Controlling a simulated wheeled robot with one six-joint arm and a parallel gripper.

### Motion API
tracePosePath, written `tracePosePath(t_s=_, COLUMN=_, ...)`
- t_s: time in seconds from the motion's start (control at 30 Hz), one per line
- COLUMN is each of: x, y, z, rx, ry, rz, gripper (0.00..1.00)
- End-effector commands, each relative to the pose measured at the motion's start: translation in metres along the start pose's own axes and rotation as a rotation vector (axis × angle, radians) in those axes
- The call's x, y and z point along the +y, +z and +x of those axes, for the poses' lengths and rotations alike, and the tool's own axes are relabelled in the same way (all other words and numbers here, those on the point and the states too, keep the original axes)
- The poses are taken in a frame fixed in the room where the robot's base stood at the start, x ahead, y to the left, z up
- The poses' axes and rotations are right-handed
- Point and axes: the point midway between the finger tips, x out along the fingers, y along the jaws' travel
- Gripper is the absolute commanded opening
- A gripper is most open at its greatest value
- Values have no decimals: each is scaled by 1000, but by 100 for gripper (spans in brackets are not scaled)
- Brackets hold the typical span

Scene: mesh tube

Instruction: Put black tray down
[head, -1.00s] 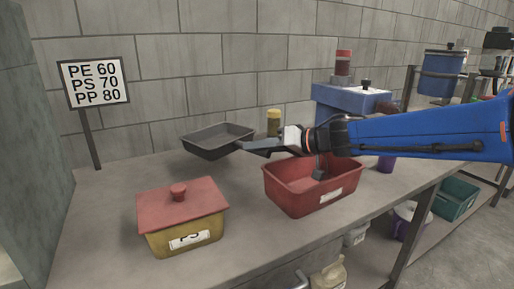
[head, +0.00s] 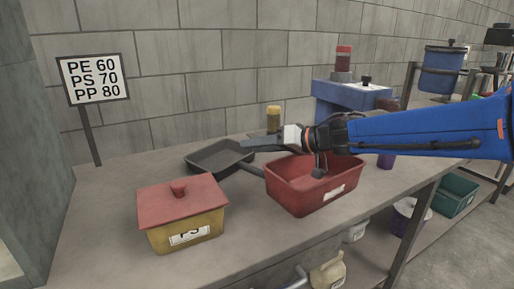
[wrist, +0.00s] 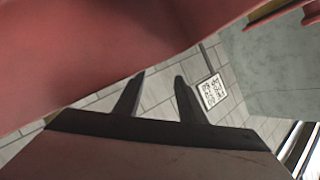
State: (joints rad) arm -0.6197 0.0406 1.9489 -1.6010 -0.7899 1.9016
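The black tray (head: 219,157) is a shallow dark pan in the head view. It lies on the worktop toward the back wall, left of the red bin, and looks level. My gripper (head: 246,156) is at the tray's right side, with its two fingers spread apart. One finger is over the tray's back right rim and the other is near its right edge. The wrist view shows the fingers (wrist: 158,95) apart with nothing held between them. I cannot make out the tray in the wrist view.
The red bin (head: 312,192) stands under my wrist and fills the wrist view's upper left (wrist: 90,50). A yellow box with a red lid (head: 183,215) is at front left. A yellow-topped jar (head: 273,119) stands behind.

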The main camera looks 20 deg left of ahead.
Motion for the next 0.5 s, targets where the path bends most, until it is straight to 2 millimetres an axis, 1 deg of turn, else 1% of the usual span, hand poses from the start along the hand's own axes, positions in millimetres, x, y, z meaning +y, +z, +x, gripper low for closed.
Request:
tracePosePath(t_s=0.07, x=-5, y=-7, z=-3, rx=2, ry=-1, rz=-1, gripper=37)
tracePosePath(t_s=0.17, x=-4, y=-7, z=-18, rx=3, ry=2, rz=-1, gripper=37)
tracePosePath(t_s=0.5, x=-4, y=-8, z=-85, rx=4, ry=3, rz=-1, gripper=37)
